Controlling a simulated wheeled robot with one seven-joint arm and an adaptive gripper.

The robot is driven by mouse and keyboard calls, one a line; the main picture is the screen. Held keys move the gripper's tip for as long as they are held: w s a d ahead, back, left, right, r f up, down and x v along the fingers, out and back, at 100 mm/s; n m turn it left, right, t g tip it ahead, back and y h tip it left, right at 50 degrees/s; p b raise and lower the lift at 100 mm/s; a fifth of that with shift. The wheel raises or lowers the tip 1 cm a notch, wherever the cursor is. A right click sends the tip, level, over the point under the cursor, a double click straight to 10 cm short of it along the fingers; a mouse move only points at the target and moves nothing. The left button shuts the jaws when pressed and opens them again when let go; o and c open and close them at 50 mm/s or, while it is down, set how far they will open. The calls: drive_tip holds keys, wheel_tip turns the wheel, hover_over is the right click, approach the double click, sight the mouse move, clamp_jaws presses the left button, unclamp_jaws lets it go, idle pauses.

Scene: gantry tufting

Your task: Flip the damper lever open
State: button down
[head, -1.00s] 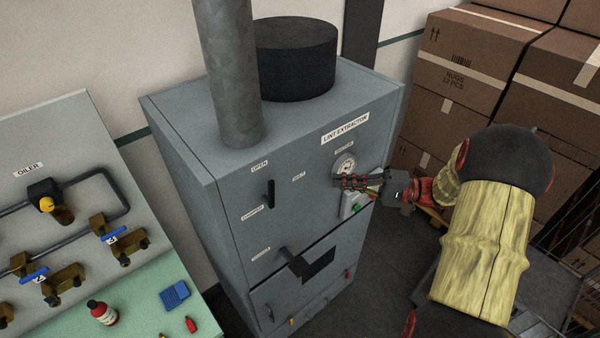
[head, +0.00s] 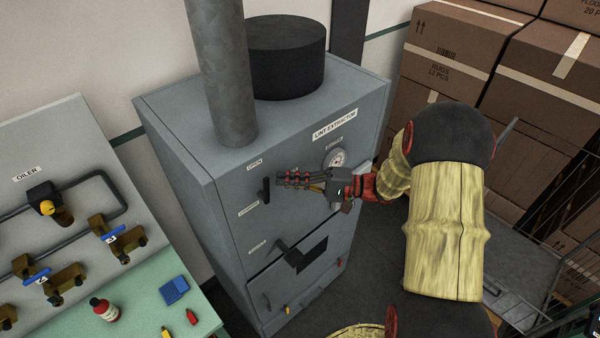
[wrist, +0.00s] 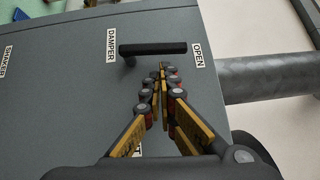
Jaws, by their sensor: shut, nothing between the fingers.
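The black damper lever (head: 266,190) is on the front of the grey lint extractor cabinet (head: 180,140). It stands upright, its free end toward the OPEN label (head: 254,164). In the wrist view the lever (wrist: 160,48) runs from beside the DAMPER label (wrist: 111,45) toward the OPEN label (wrist: 197,60). My gripper (head: 281,180) is shut and empty, with its fingertips just right of the lever. In the wrist view the fingertips (wrist: 162,68) appear close to the lever's side; I cannot tell whether they touch. Another label, mostly hidden by my gripper, shows only a "T".
A round gauge (head: 336,158) is above my wrist. A second black handle (head: 284,248) sticks out lower on the front. A metal pipe (head: 225,70) rises from the top. Cardboard boxes (head: 450,75) stand at right, the oiler bench (head: 150,305) at left.

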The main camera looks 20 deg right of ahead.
drive_tip(key=shift+s+a, duration=0.1)
drive_tip(key=shift+a, duration=0.4)
drive_tip(key=shift+a, duration=0.1)
drive_tip(key=shift+s+a+r+n+h+b, duration=0.25)
drive_tip(key=shift+a+n+h+b, duration=0.15)
drive_tip(key=shift+b, duration=0.2)
